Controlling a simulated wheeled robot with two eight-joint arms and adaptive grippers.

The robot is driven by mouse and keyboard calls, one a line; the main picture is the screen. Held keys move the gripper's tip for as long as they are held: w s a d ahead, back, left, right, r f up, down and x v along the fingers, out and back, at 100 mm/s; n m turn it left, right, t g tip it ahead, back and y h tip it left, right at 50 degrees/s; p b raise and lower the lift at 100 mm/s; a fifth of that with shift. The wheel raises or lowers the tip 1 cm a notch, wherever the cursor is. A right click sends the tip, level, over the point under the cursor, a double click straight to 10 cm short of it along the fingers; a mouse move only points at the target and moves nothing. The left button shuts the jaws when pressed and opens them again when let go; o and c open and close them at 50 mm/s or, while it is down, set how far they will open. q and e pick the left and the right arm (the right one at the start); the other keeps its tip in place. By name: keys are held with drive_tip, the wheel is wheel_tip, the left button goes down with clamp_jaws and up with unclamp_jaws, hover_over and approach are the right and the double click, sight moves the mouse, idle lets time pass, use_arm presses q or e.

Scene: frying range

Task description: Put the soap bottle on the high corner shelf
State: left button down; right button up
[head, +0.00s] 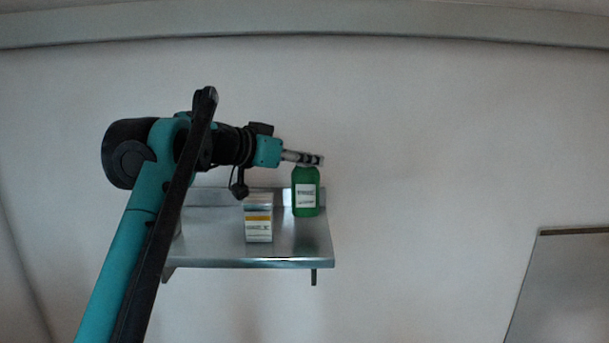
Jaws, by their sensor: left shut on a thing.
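The soap bottle (306,192) is green with a white label and stands upright at the back right of the metal shelf (300,246). Its base looks to be at the shelf surface; I cannot tell whether it touches. My left gripper (312,160) reaches in from the left and is shut on the top of the bottle, hiding its cap. My right gripper is not in view.
A small white box with a yellow band (258,220) stands on the shelf left of the bottle. My left arm covers the shelf's left end. A grey panel (565,290) is at the lower right. The wall between is bare.

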sight(296, 174)
use_arm(q)
drive_tip(key=shift+s+f, duration=0.2)
drive_tip(key=shift+f, duration=1.05)
drive_tip(key=shift+w+f, duration=0.1)
drive_tip(key=shift+f, duration=0.25)
drive_tip(key=shift+w+f, duration=0.1)
drive_tip(key=shift+w, duration=0.15)
drive_tip(key=shift+s, duration=0.15)
drive_tip(key=c, duration=1.2)
unclamp_jaws()
drive_tip(key=shift+s, duration=0.1)
drive_tip(key=shift+f, duration=0.1)
